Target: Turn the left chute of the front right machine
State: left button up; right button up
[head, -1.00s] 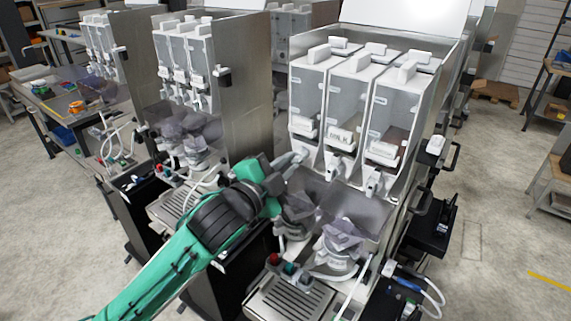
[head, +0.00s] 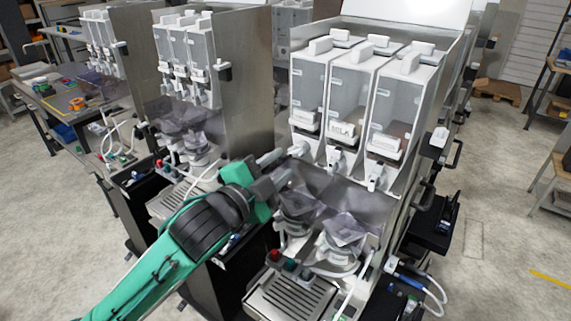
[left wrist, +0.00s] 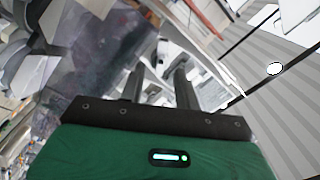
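The front right machine (head: 400,185) has three clear canisters side by side, each with a white chute below. Its left chute (head: 299,149) is a white spout under the left canister (head: 307,95). My left gripper (head: 278,165) is just left of and slightly below this chute, with its fingers pointing toward it. In the left wrist view my left gripper (left wrist: 160,85) has its two dark fingers apart, with pale machine parts showing between and beyond them. I cannot tell whether a finger touches the chute. My right gripper is not in view.
The middle chute (head: 333,158) and right chute (head: 374,178) are close by on the right. Mixing bowls (head: 342,235) and a drip tray (head: 291,298) sit below. A second machine (head: 233,80) stands to the left. Open floor (head: 500,220) lies at the right.

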pick_arm(q)
jog(key=p+v, duration=0.5)
jog(key=v, duration=0.5)
jog(key=shift+s+a, duration=0.2)
dwell(0.4)
